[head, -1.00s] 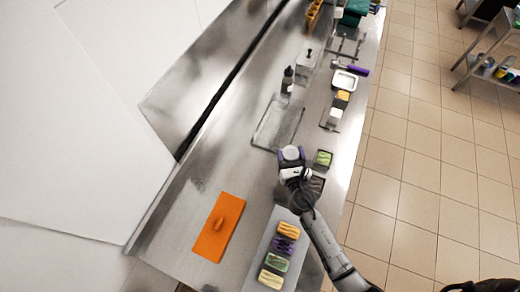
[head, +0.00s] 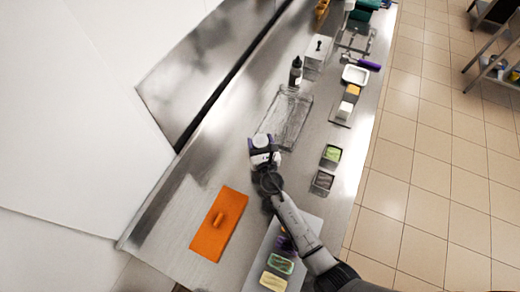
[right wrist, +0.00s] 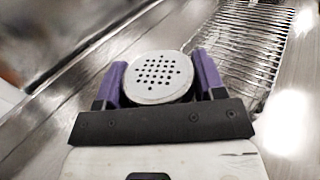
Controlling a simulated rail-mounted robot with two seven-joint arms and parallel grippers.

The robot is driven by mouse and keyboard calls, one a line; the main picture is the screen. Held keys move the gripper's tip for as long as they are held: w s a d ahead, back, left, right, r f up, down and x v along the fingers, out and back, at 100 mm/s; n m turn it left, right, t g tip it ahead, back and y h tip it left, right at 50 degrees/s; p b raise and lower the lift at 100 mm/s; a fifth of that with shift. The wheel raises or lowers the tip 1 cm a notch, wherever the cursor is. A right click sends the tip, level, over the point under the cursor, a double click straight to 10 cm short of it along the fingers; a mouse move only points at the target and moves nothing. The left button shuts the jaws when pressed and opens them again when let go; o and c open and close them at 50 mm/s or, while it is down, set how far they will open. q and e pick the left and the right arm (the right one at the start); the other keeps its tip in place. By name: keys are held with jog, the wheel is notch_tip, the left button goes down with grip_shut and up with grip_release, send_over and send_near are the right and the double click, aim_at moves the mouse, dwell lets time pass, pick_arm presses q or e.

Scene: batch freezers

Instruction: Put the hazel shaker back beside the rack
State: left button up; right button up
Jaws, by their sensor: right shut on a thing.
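The shaker has a round, pale lid full of small holes and shows between my fingers in the right wrist view (right wrist: 157,77). In the head view its pale top (head: 261,141) shows at the tip of my right arm. My right gripper (head: 264,153), with purple fingers, is shut on the shaker; it also fills the lower right wrist view (right wrist: 158,88). The wire rack (head: 288,119) lies just beyond the gripper, up and to the right, and also shows at the upper right of the wrist view (right wrist: 240,45). The shaker's lower body is hidden. My left gripper is out of view.
An orange board (head: 219,225) lies at the lower left. A dark bottle (head: 296,70) stands at the rack's far end. Two small tubs (head: 332,155) sit right of the gripper, near the counter's edge. A tray of several tubs is partly under my arm. Bare steel lies left of the gripper.

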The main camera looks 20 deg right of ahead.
notch_tip(320, 180, down, 4)
jog(key=shift+w+r+b, duration=0.1)
jog(key=shift+r+b, duration=0.1)
jog(key=shift+b, duration=0.9)
jog(key=shift+f, duration=0.2)
jog(key=shift+f, duration=0.15)
jog(key=o, duration=0.9)
jog(key=shift+o, duration=0.2)
